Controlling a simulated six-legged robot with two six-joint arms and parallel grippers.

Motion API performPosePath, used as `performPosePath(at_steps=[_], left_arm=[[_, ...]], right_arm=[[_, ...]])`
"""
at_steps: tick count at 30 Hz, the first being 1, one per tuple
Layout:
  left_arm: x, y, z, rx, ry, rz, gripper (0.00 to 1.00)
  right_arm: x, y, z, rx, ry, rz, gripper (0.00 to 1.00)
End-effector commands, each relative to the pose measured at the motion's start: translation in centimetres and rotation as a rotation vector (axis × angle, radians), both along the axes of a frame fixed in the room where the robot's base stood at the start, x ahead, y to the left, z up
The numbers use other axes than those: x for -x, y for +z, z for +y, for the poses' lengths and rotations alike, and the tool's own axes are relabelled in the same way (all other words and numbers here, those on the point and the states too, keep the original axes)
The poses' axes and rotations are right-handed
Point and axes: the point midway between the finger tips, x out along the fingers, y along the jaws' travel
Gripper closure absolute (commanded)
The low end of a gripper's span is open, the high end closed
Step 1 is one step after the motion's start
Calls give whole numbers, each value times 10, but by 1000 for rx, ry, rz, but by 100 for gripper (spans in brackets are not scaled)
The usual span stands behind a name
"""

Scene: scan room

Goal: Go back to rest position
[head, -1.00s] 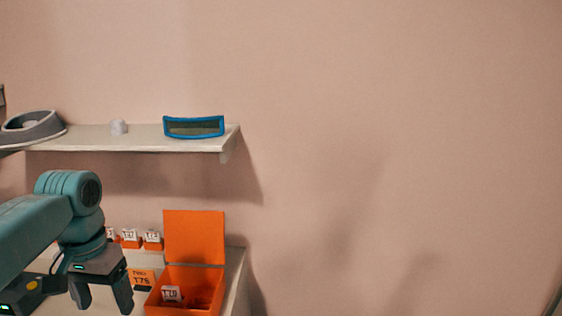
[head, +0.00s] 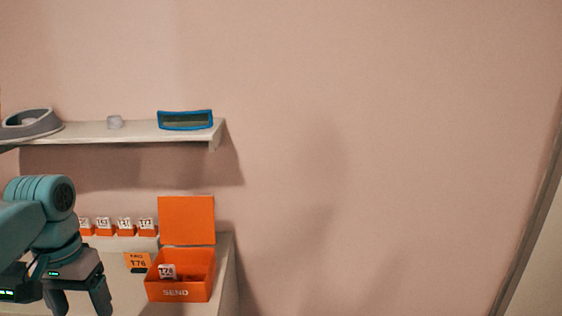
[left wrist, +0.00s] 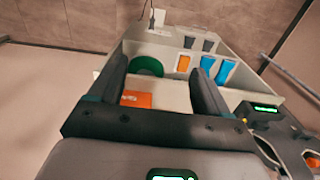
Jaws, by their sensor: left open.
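My left gripper (head: 80,300) hangs at the lower left of the head view, fingers pointing down, apart and empty. It is left of the open orange box (head: 180,280) marked SEND, whose lid stands upright. A small white-labelled item (head: 167,272) is inside that box. In the left wrist view the two dark fingers (left wrist: 165,95) are spread, with an orange patch and a green round shape visible between and beyond them.
The box stands on a white counter (head: 226,270) beside an orange T76 card (head: 137,260) and a row of labelled orange holders (head: 124,226). A wall shelf (head: 90,133) above holds a grey ring-shaped item (head: 32,124) and a blue-framed tray (head: 185,121).

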Motion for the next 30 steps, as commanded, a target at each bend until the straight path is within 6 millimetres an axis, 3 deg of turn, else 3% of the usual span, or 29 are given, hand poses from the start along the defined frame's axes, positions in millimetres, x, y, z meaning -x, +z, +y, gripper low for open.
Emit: performPosePath(at_steps=[11,17,19,23,27,30], left_arm=[[-43,-98,-40,61,-78,-15,22],[-52,-176,-79,126,-114,-27,22],[-49,-214,-100,161,-122,-27,22],[-23,-301,-151,246,-115,-29,22],[39,-381,-206,327,-57,-28,22],[90,-415,-232,353,-3,-25,22]], right_arm=[[0,0,0,0,0,-1,100],[0,0,0,0,0,-1,100],[0,0,0,0,0,-1,100],[0,0,0,0,0,0,100],[0,0,0,0,0,0,100],[0,0,0,0,0,0,100]])
